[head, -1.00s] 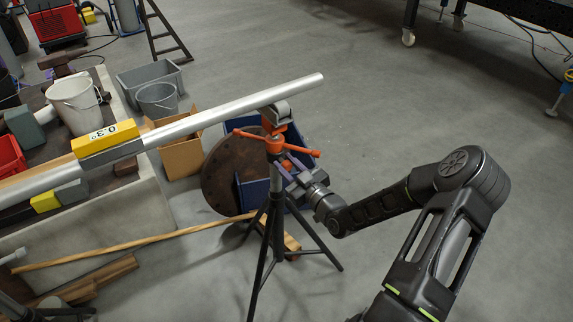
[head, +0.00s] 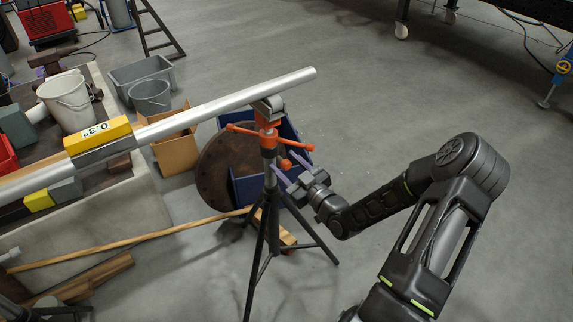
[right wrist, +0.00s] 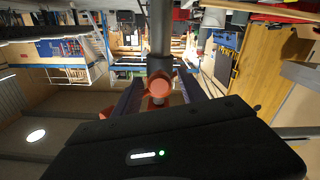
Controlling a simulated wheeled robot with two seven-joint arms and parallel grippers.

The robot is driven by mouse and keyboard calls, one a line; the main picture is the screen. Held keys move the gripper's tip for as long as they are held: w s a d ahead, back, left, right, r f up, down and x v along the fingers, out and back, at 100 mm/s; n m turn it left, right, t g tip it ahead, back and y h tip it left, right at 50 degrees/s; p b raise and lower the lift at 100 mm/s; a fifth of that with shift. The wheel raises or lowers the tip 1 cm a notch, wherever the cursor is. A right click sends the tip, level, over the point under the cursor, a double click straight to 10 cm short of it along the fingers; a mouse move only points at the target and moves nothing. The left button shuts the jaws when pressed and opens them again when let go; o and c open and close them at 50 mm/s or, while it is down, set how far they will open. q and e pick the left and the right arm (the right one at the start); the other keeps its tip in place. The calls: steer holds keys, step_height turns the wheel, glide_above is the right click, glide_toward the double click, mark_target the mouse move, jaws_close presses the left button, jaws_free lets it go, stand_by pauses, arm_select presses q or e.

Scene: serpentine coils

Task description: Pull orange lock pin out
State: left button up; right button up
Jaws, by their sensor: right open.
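The orange lock pin (head: 285,164) sticks out from the side of the tripod stand (head: 268,180), below the stand's orange cross handle (head: 243,129). In the right wrist view its round orange head (right wrist: 158,87) faces the camera, in front of the grey post. My right gripper (head: 287,168) is open at the pin, with purple fingers spread to either side of its head. In the right wrist view the fingers (right wrist: 160,97) flank the head with gaps, and I see no grip on it. My left gripper is not in view.
A round rusty plate (head: 212,180) and a blue bin (head: 243,190) stand behind the tripod. A wooden pole (head: 130,240) lies at left.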

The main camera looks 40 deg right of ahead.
steer(key=shift+s, duration=0.1)
steer(key=s, duration=0.7)
steer(key=shift+s, duration=0.3)
steer(key=shift+a, duration=0.1)
